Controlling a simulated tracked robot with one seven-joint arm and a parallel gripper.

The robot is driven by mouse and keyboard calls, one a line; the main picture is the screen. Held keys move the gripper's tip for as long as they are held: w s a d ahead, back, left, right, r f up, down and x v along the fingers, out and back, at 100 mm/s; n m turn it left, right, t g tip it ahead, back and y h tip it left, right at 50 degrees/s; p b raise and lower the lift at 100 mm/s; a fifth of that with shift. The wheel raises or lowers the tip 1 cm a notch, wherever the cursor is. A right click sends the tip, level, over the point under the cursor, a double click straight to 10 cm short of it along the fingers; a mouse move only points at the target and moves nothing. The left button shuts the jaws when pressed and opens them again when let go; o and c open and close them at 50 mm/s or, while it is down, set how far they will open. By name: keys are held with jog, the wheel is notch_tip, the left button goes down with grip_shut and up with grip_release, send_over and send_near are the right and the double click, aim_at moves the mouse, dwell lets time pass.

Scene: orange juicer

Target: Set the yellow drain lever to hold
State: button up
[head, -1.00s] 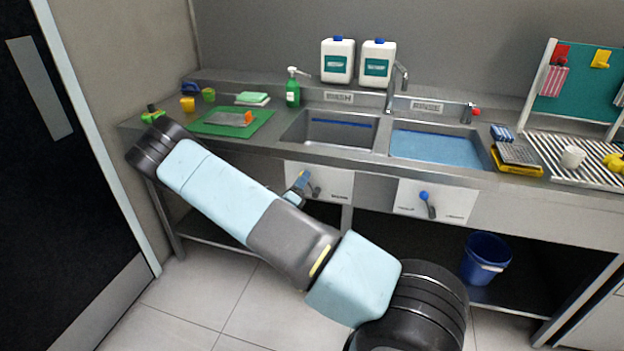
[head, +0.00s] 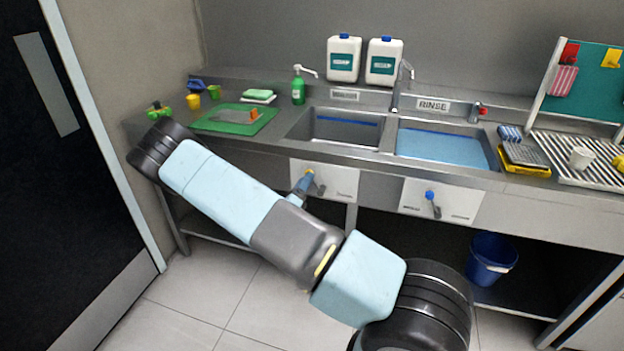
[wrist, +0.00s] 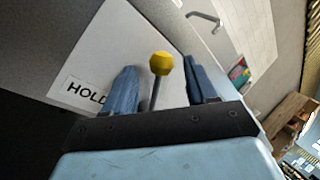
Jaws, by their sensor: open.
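The yellow drain lever shows in the wrist view as a yellow knob (wrist: 161,63) on a thin metal stem. It stands on a white plate (wrist: 105,50) with the word HOLD at its lower left. My gripper (wrist: 160,85) is open, with one blue finger on each side of the lever. The knob and stem are between the fingers, and I see a gap on both sides. In the head view my gripper (head: 304,186) is at the left plate (head: 341,181) under the left basin, where it partly hides the lever.
A second plate with a blue-knobbed lever (head: 431,198) is to the right, under the water-filled rinse basin (head: 440,146). The left basin (head: 345,128) looks empty. A blue bucket (head: 490,258) stands on the lower shelf. The counter edge runs just above both plates.

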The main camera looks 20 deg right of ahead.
jog(key=v, duration=1.2)
jog(key=shift+r, duration=0.1)
jog(key=s+d+r+m+g+y, duration=0.3)
jog(key=s+d+r+m+g, duration=0.25)
jog(key=r+m+g, duration=0.45)
jog(key=s+d+r+m+g+y, duration=0.2)
jog(key=s+d+r+m+g, duration=0.4)
jog(key=r+m, duration=0.5)
jog(key=s+a+r+m+t+y, duration=0.2)
jog(key=s+r+m+t+y, duration=0.1)
jog(key=s+r+m+y, duration=0.3)
jog(key=s+a+r+m+t+y, duration=0.3)
jog(key=s+r+m+y, duration=0.3)
jog(key=s+r+m, duration=0.3)
jog(key=s+r+t, duration=0.1)
jog(key=s+r, duration=0.3)
jog(key=shift+a+r+m, duration=0.25)
jog(key=shift+r+m, duration=0.05)
jog(key=shift+m, duration=0.1)
jog(key=shift+s+d, duration=0.1)
jog(key=shift+s, duration=0.05)
